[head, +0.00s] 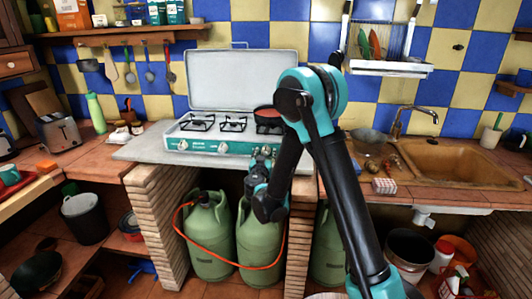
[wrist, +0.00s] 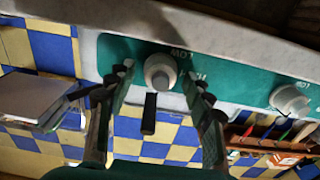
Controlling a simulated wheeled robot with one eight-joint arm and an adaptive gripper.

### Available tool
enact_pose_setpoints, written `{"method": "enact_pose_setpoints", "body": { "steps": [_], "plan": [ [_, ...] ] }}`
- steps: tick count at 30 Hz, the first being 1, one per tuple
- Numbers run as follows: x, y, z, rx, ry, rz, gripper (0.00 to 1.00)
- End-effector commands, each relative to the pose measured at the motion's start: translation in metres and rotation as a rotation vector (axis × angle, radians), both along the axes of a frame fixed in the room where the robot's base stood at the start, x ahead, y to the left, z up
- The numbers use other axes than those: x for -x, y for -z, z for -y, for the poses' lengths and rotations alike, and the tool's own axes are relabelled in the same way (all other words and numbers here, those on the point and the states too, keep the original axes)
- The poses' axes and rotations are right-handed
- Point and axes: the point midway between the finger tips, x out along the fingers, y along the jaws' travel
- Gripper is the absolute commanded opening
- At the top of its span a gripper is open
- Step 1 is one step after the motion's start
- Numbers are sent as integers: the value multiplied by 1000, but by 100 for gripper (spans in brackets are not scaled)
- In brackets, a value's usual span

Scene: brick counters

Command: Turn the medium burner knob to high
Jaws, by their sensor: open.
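The gas stove (head: 195,132) has a teal front panel with white knobs. The left knob (head: 183,145) and the middle knob (head: 222,147) show in the head view; my gripper (head: 262,164) is at the panel's right end and covers that part. In the wrist view, which is upside down, a white knob (wrist: 160,71) sits between the fingertips of my open gripper (wrist: 158,80), with "LOW" and partly hidden lettering beside it. I cannot tell whether the fingers touch it. Another knob (wrist: 290,101) is at the right. Which knob is the medium burner's is not clear.
The stove's lid (head: 243,78) is raised. A pan (head: 268,117) is on the right burner. Green gas cylinders (head: 208,235) with an orange hose stand below the counter. A sink (head: 460,162) is at right, and a toaster (head: 72,133) at left.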

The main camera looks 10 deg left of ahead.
Motion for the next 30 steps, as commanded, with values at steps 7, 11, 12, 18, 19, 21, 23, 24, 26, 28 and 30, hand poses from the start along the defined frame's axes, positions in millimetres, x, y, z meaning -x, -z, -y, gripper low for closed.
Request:
{"method": "enact_pose_setpoints", "body": {
  "steps": [7, 11, 12, 18, 19, 21, 23, 24, 26, 28, 30],
  "plan": [
    [0, 0, 0, 0, 0, 0, 32],
    [0, 0, 0, 0, 0, 0, 16],
    [0, 0, 0, 0, 0, 0, 11],
    [0, 0, 0, 3, 0, 0, 2],
    [0, 0, 0, 6, 0, 0, 2],
    [0, 0, 0, 17, 0, -1, 2],
    [0, 0, 0, 32, 0, -1, 2],
    [0, 0, 0, 46, 0, -2, 2],
    [0, 0, 0, 72, 0, -2, 2],
    [0, 0, 0, 112, 0, -4, 2],
    [0, 0, -1, 160, 0, -5, 2]
  ]
}}
